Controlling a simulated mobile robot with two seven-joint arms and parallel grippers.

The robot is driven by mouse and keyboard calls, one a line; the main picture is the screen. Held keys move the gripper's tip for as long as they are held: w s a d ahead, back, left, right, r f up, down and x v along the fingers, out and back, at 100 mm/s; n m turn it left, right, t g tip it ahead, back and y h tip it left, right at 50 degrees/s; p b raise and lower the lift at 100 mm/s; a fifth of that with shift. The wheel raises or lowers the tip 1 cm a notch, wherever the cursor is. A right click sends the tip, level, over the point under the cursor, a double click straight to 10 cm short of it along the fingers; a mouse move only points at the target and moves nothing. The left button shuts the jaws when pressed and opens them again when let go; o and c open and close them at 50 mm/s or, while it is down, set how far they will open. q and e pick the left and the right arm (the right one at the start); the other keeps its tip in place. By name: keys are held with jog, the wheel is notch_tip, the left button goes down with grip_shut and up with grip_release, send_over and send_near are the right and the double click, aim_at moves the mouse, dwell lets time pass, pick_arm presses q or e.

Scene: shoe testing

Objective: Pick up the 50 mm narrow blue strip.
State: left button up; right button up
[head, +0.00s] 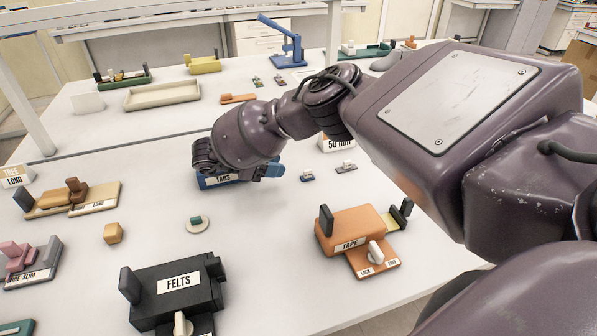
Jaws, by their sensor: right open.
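A small blue strip-like piece (307,176) with a pale top lies on the white table, right of my right gripper. It sits in front of a "50 mm" sign (340,145), which my arm partly covers. A similar grey piece (346,168) lies just right of it. Which width each piece has is too small to tell. My right gripper (203,160) is open above the rear of the blue "TABS" holder (222,181), apart from the blue piece. My arm hides part of that holder. My left gripper is out of view.
An orange "TAPE" unit (350,225) and a black "FELTS" unit (178,290) stand in front. A small round pad (196,224) and a tan block (113,233) lie left. A beige tray (162,94) and blue press (283,50) stand behind.

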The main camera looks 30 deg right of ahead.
aim_at(310, 170)
jog(key=shift+s+d, duration=0.15)
jog(key=shift+d, duration=0.2)
jog(key=x, duration=0.4)
jog(key=shift+s+d+f, duration=0.1)
jog(key=shift+s+d, duration=0.05)
jog(key=shift+f+x, duration=0.1)
jog(key=shift+x, duration=1.3)
jog(key=shift+f+x, duration=0.15)
jog(key=shift+x, duration=1.3)
grip_shut()
